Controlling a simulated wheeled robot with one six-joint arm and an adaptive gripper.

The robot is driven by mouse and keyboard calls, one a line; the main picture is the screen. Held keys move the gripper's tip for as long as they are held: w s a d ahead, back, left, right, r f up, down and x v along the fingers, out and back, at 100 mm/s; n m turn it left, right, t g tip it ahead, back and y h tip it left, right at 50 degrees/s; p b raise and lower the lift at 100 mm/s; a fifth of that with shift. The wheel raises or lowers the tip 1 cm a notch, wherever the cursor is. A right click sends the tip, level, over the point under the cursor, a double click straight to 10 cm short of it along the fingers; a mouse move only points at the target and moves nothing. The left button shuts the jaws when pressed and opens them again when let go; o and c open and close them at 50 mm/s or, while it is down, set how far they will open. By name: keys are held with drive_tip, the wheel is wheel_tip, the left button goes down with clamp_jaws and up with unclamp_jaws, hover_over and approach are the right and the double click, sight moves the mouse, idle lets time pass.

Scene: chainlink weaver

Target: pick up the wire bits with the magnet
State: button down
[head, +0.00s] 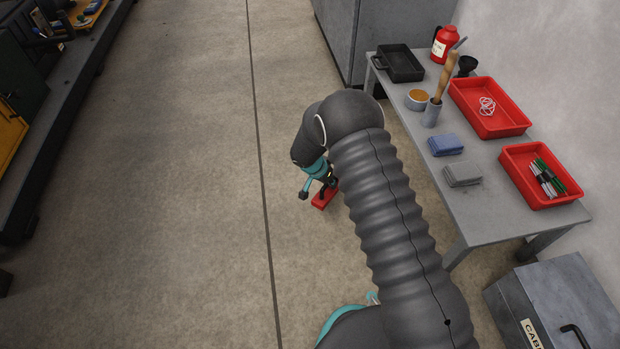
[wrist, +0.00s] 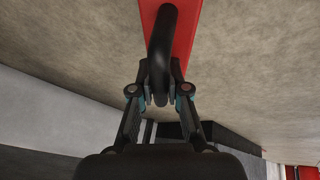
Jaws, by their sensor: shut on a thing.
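My gripper (head: 318,184) hangs over the concrete floor, left of the grey table. It is shut on the black handle (wrist: 160,55) of the red magnet. The magnet (head: 323,200) is a flat red bar; its red body also shows in the wrist view (wrist: 186,32), beyond the fingers. My arm hides part of it in the head view. Only floor shows around the magnet, and I cannot tell its height above it. I cannot make out wire bits on the floor or on the magnet.
The grey table (head: 437,168) at right holds a red tray (head: 512,125) with white loops, another red tray (head: 560,203) with green and grey sticks, cloths and a black pan (head: 402,64). A grey box (head: 560,300) stands at lower right. The floor at left is clear.

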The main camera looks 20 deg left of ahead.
drive_tip(key=shift+r, duration=1.7)
